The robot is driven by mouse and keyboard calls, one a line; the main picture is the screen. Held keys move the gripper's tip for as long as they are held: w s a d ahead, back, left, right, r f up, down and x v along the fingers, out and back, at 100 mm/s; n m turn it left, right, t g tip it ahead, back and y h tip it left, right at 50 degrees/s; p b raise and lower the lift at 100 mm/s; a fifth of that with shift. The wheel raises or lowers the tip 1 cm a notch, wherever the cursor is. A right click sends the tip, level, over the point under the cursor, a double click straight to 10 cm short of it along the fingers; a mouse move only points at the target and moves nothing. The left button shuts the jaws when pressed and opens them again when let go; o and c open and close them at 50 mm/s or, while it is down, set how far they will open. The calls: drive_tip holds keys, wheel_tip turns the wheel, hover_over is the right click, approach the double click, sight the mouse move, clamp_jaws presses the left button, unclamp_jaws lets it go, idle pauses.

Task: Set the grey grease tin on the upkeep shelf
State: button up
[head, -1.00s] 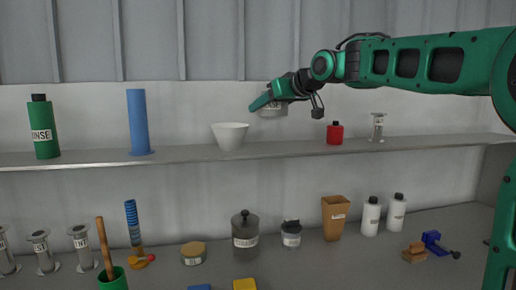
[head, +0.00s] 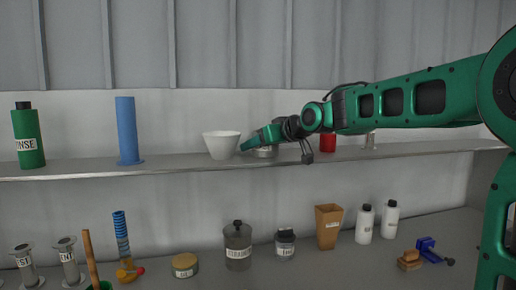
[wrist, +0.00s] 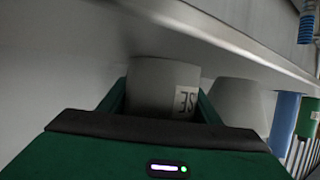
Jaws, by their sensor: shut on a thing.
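The grey grease tin (head: 265,152) is between the fingers of my gripper (head: 262,141), at the height of the upkeep shelf (head: 90,168). In the head view its lower part shows close to the shelf surface; I cannot tell whether it touches. In the wrist view the tin (wrist: 165,85), with part of a white label, sits upright relative to the two green fingers (wrist: 160,100). My gripper is shut on it. The fingers hide part of the tin.
A white bowl (head: 221,145) stands just left of the tin. A blue cylinder (head: 127,130) and a green bottle (head: 28,138) stand farther left. A red bottle (head: 328,142) is to the right, partly behind my arm. Several containers stand on the lower bench (head: 330,265).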

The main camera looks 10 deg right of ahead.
drive_tip(key=o, duration=1.1)
drive_tip(key=shift+s+d+r, duration=0.15)
drive_tip(key=shift+s+r, duration=0.1)
drive_tip(key=shift+s, duration=0.15)
drive_tip(key=v, duration=1)
drive_tip(key=shift+s+d+r, duration=0.1)
drive_tip(key=shift+s+d, duration=0.2)
drive_tip(key=shift+s, duration=0.2)
